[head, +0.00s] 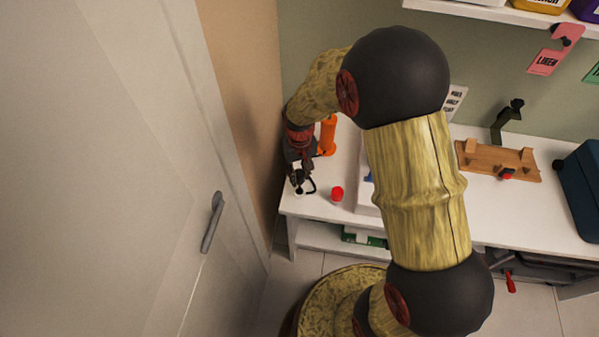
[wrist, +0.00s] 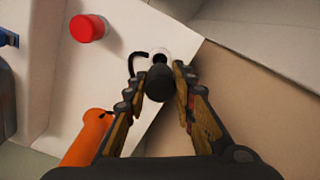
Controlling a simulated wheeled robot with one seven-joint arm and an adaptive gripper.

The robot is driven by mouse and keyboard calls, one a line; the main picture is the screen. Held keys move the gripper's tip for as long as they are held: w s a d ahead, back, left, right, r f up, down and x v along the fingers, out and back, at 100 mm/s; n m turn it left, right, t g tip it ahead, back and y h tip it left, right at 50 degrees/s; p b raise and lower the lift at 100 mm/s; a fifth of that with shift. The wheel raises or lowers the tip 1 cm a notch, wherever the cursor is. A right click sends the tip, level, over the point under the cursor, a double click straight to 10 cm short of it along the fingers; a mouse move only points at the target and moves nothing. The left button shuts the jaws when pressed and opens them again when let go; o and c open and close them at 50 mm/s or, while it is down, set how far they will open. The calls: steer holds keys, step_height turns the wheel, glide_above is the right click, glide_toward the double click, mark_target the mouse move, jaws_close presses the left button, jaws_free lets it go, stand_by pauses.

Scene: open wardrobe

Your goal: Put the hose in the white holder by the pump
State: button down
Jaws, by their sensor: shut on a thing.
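My gripper (wrist: 160,95) is shut on the black hose (wrist: 157,83), whose thick dark end shows between the fingertips in the wrist view. A thin curved black part (wrist: 133,62) bends out just beyond it, to the left. The white holder (wrist: 164,45) has a dark opening and lies right beyond the held end in the wrist view. Whether the hose is inside it or only above it I cannot tell. The orange pump (head: 328,134) stands beside my gripper (head: 300,172); it also shows at the lower left in the wrist view (wrist: 88,138).
A red round thing (head: 337,194) sits on the white worktop (head: 325,208) nearby. A pale door with a handle (head: 213,222) and a tan wall (head: 240,90) are close on the left. A wooden rack (head: 490,160) and a dark blue box (head: 582,185) are at right.

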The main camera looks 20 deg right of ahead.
mark_target(300, 173)
steer(key=shift+f+b, duration=0.85)
steer(key=shift+f, duration=1.1)
steer(key=shift+p, duration=0.55)
steer(key=shift+f+b, duration=0.7)
steer(key=shift+f, duration=0.8)
stand_by(0.3)
steer(key=c, duration=1.4)
jaws_free()
step_height(300, 173, up, 12)
